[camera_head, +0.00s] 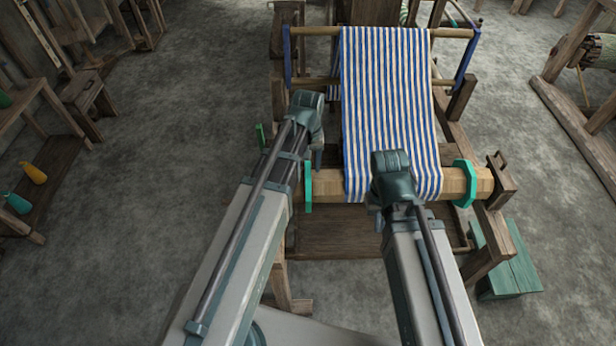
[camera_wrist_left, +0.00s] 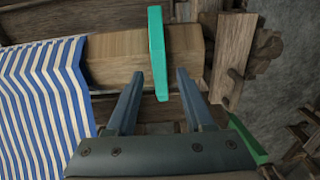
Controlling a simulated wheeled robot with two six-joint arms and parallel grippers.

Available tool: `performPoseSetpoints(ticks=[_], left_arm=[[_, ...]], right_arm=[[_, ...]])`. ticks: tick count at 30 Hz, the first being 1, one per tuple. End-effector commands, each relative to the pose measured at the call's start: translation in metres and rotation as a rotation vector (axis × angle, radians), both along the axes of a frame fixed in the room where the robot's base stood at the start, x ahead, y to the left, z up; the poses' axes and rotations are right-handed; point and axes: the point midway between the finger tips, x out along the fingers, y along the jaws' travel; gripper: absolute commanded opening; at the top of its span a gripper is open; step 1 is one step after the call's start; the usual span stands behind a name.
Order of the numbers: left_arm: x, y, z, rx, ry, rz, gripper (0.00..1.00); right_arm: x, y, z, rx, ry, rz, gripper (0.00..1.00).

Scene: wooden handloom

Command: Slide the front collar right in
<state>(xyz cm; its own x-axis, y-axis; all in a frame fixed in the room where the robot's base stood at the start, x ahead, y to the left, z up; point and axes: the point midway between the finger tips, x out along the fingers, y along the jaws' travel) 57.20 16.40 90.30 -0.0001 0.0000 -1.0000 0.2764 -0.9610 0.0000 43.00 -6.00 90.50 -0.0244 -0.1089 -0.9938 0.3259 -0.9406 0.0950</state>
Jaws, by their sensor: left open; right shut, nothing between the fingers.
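Two teal collars are around the wooden front beam (camera_head: 325,187). One collar (camera_head: 308,187) is left of the striped cloth (camera_head: 392,100); the other collar (camera_head: 465,184) is right of it, near the beam's right end. My left gripper (camera_head: 316,160) is open at the left collar. In the left wrist view, the open left gripper (camera_wrist_left: 158,78) has the collar (camera_wrist_left: 157,50) in line with the gap between its fingers; I cannot tell if they touch. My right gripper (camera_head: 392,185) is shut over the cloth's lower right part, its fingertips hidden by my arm.
The wooden loom frame (camera_head: 463,100) surrounds the cloth, with an end bracket (camera_head: 501,176) right of the right collar. A green bench (camera_head: 508,262) stands at the lower right. Yellow (camera_head: 33,173) and teal (camera_head: 17,203) bottles are far left.

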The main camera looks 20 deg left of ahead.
Motion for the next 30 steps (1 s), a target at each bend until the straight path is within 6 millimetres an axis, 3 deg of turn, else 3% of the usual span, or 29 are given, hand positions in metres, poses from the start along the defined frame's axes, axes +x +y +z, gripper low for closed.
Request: performPoseSetpoints(ticks=[1, 3, 14, 23, 30], left_arm=[[0.0000, 0.0000, -0.0121, 0.000, 0.000, 0.000, 0.53], [0.0000, 0.0000, -0.0169, 0.000, 0.000, 0.000, 0.53], [0.0000, 0.0000, -0.0188, 0.000, 0.000, 0.000, 0.53], [0.0000, 0.0000, -0.0188, 0.000, 0.000, 0.000, 0.02], [0.0000, 0.0000, -0.0188, 0.000, 0.000, 0.000, 0.00]], right_arm=[[0.0000, 0.0000, -0.0121, 0.000, 0.000, 0.000, 0.00], [0.0000, 0.0000, -0.0169, 0.000, 0.000, 0.000, 0.00], [0.0000, 0.0000, -0.0187, 0.000, 0.000, 0.000, 0.00], [0.0000, 0.0000, -0.0188, 0.000, 0.000, 0.000, 0.00], [0.0000, 0.0000, -0.0188, 0.000, 0.000, 0.000, 0.00]])
